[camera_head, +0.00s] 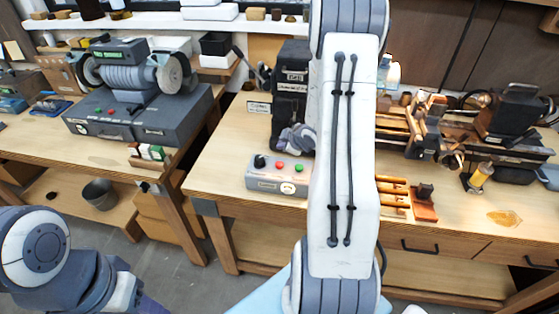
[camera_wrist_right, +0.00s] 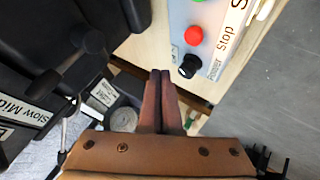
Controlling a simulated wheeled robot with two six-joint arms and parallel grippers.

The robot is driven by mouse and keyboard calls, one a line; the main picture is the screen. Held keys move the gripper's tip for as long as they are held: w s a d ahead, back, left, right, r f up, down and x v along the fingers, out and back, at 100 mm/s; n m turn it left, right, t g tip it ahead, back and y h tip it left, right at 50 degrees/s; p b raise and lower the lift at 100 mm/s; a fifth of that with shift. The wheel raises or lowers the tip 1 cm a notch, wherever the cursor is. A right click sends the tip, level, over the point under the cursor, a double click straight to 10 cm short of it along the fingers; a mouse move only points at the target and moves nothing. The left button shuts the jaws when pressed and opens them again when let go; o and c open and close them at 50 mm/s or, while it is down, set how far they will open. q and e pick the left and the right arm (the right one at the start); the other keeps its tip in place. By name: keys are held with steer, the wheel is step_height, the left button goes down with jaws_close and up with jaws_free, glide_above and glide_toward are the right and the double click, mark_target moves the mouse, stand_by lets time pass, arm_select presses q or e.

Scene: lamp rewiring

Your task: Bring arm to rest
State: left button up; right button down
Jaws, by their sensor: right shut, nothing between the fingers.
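My right gripper (camera_wrist_right: 160,75) shows in the right wrist view with its two brown fingers pressed together and nothing between them. It points toward the gap between a black machine and a grey control box. In the head view my right arm's white link (camera_head: 345,180) stands upright across the middle and hides part of the bench. I cannot make out the right fingertips clearly there. Part of my left arm (camera_head: 45,250) shows at the lower left of the head view, and its gripper is out of the picture.
The control box (camera_head: 275,186) has red and green buttons and a black knob. The black machine (camera_head: 291,95) stands behind it. A grinder on a grey cabinet (camera_head: 140,110) is at left. Tools crowd the right bench. Floor (camera_head: 185,270) shows between the benches.

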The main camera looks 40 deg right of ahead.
stand_by(0.7)
steer(key=s+a+r+g+b, duration=0.1)
steer(key=a+r+g, duration=0.15)
steer(key=a, duration=0.95)
steer(key=s+a+r+g, duration=0.15)
steer(key=a+r, duration=0.25)
steer(key=a, duration=0.7)
steer(key=s+a+r+g, duration=0.1)
steer(key=s+a, duration=0.4)
steer(key=s, duration=0.3)
steer(key=s+a+r+g+y, duration=0.1)
steer(key=s+a+g, duration=0.1)
steer(key=s+a, duration=0.3)
steer(key=s+a+r+g+y+b, duration=0.1)
steer(key=s+a, duration=0.4)
steer(key=s, duration=0.6)
steer(key=shift+g, duration=0.6)
